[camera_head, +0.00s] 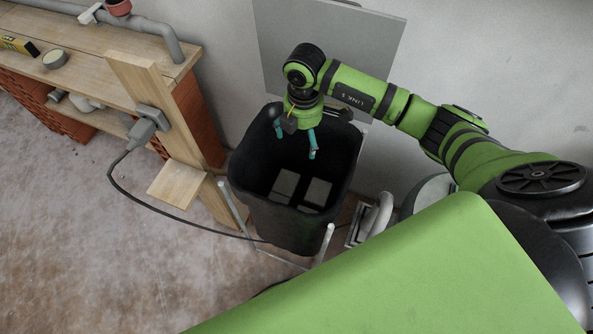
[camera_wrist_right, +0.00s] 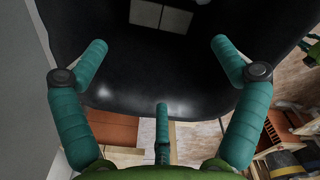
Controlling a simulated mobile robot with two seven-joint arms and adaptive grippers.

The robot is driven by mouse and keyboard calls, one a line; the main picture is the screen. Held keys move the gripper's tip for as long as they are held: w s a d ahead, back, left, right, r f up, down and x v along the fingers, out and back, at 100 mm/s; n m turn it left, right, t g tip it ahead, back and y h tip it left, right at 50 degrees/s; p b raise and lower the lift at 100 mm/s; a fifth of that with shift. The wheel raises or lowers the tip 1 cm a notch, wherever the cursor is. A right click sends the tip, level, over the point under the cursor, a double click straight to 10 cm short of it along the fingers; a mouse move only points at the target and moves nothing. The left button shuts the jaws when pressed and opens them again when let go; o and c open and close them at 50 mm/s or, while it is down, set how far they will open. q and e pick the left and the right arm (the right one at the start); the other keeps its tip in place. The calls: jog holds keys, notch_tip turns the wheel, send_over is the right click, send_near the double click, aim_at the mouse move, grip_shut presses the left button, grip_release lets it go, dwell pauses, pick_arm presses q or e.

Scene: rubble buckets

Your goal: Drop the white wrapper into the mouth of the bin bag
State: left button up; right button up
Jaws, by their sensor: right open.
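The bin bag (camera_head: 247,200) looks like a black open-topped container, its mouth facing up, below the grey panel. Two pale grey flat pieces (camera_head: 285,185) lie inside it; they also show at the top of the right wrist view (camera_wrist_right: 160,15). I cannot make out a white wrapper for certain in either view. My right gripper (camera_head: 296,138) is over the back part of the mouth, pointing down. In the right wrist view its teal fingers (camera_wrist_right: 160,65) are spread apart with nothing between them. My left gripper is not in view.
A wooden workbench (camera_head: 105,50) with pipes and a tape roll stands at the left. A plank stand (camera_head: 160,100) with a plug and black cable is close to the bag's left side. A grey panel (camera_head: 330,50) leans on the wall behind. Concrete floor (camera_head: 90,240) is clear at front left.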

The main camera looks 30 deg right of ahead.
notch_tip(320, 180, up, 10)
jog(key=shift+f, duration=0.25)
dwell(0.4)
